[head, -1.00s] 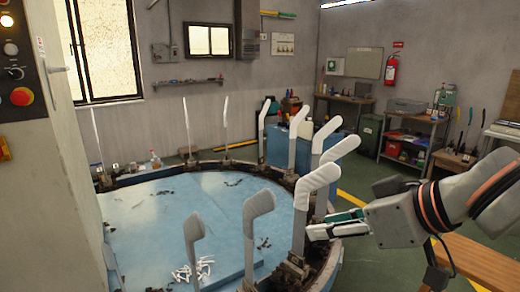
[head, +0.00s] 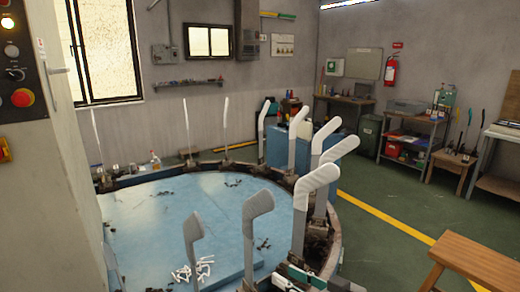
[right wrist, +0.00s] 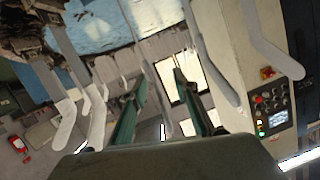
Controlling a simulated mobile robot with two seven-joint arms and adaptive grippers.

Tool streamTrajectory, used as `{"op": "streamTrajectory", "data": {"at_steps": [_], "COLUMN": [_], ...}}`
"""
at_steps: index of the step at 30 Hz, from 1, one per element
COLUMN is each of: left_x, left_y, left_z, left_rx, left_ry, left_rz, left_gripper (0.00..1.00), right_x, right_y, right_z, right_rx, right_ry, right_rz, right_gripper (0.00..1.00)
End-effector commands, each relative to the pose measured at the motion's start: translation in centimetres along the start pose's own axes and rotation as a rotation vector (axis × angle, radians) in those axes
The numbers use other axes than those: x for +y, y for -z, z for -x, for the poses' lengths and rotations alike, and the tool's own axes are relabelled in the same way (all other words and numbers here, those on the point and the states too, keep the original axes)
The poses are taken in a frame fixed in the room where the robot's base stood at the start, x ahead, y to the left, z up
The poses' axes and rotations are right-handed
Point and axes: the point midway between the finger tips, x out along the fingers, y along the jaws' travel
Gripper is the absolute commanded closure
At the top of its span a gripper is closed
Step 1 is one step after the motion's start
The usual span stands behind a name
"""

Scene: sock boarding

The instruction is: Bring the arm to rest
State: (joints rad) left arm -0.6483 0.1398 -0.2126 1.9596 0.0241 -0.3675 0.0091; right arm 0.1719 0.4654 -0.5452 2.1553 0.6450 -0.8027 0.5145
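My right gripper (head: 293,277) shows only in part at the bottom edge of the head view, in front of the ring of boards. In the right wrist view its two teal fingers (right wrist: 160,76) stand apart with nothing held between them. The foot-shaped boards stand upright around the round blue table (head: 150,215). White-topped boards stand on the right side, the nearest (head: 318,179) just above my gripper in the picture. Grey boards (head: 257,206) stand at the front. My left gripper is not in view.
A pile of white pieces (head: 195,270) lies on the blue table. A control panel (head: 18,65) with a red button is at the left. A wooden bench (head: 475,258) stands at the lower right, and the green floor before it is open.

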Motion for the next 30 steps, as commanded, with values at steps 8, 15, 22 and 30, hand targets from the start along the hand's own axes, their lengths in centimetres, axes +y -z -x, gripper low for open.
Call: {"op": "streamTrajectory", "data": {"at_steps": [8, 15, 22, 30], "left_x": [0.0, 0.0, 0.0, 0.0], "left_y": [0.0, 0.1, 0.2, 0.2], "left_z": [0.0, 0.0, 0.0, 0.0], "left_rx": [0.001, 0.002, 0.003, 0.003], "left_ry": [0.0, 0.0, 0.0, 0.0], "left_rz": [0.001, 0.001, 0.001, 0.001], "left_gripper": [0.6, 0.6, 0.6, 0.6], "right_x": [4.0, 5.2, 4.8, 4.7], "right_y": [-13.8, -26.7, -33.3, -34.1], "right_z": [2.9, 9.4, 14.2, 14.9], "right_rx": [-0.054, -0.193, -0.295, -0.31], "right_ry": [-0.202, -0.365, -0.43, -0.437], "right_rz": [0.002, 0.075, 0.139, 0.151], "right_gripper": [0.7, 0.7, 0.7, 0.7]}}
